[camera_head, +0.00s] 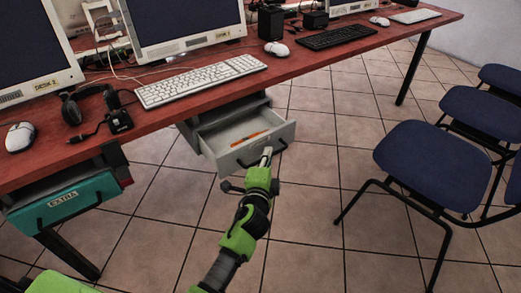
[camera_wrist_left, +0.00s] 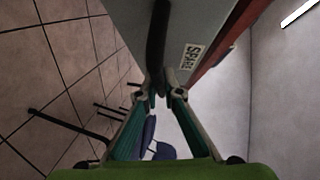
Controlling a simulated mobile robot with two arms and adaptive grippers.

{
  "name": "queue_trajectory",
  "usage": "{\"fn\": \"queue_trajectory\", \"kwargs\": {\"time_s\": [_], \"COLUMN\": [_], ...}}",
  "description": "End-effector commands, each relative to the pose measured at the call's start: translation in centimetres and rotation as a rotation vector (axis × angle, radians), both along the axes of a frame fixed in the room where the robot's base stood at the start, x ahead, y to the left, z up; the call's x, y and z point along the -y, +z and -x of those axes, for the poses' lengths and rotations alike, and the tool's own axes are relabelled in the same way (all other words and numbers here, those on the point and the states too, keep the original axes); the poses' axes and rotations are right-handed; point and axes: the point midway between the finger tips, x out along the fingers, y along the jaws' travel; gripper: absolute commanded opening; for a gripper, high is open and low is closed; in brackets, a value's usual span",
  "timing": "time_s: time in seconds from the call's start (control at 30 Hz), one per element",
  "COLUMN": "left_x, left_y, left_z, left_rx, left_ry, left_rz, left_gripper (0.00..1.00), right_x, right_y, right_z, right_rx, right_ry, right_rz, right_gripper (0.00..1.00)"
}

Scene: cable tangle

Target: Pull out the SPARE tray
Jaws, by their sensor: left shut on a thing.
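The SPARE tray (camera_head: 284,133) is a grey drawer under the red desk and stands partly open. A thin orange item (camera_head: 247,139) lies inside it. In the left wrist view, the tray's grey front (camera_wrist_left: 123,12) carries a SPARE label (camera_wrist_left: 191,57), and a dark handle (camera_wrist_left: 158,45) runs down to the fingertips. My left gripper (camera_head: 266,155) is at the tray's front; it also shows in the left wrist view (camera_wrist_left: 160,92), shut on the handle. The fingertips partly cover the handle. My right gripper is not in view.
A teal EXTRA tray (camera_head: 85,193) hangs under the desk at the left. The red desk (camera_head: 185,113) carries monitors, keyboards, mice and headphones (camera_head: 88,107). Blue chairs (camera_head: 432,160) stand at the right. The tiled floor (camera_head: 310,215) between the tray and the chairs is clear.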

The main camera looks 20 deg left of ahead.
Motion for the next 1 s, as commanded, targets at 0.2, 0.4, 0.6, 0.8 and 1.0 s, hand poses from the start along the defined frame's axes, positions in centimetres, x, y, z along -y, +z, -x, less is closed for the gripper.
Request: {"fn": "queue_trajectory", "kwargs": {"time_s": [0.2,0.4,0.6,0.8,1.0], "left_x": [0.8,0.8,0.8,0.8,1.1], "left_y": [-0.1,-0.1,0.0,0.0,0.1], "left_z": [0.8,0.7,0.7,0.8,2.7], "left_rx": [-0.002,-0.002,-0.001,-0.001,-0.003], "left_ry": [0.002,0.002,0.002,0.001,0.001], "left_rz": [0.001,0.0,0.0,0.0,0.0], "left_gripper": [0.0,0.0,0.25,0.25,0.25], "right_x": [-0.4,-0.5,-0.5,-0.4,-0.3], "right_y": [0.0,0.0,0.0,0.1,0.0], "right_z": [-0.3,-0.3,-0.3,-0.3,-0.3], "right_rx": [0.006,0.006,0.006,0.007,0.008], "right_ry": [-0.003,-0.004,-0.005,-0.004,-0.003], "right_rz": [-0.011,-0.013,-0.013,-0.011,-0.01], "right_gripper": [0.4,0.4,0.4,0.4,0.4]}}
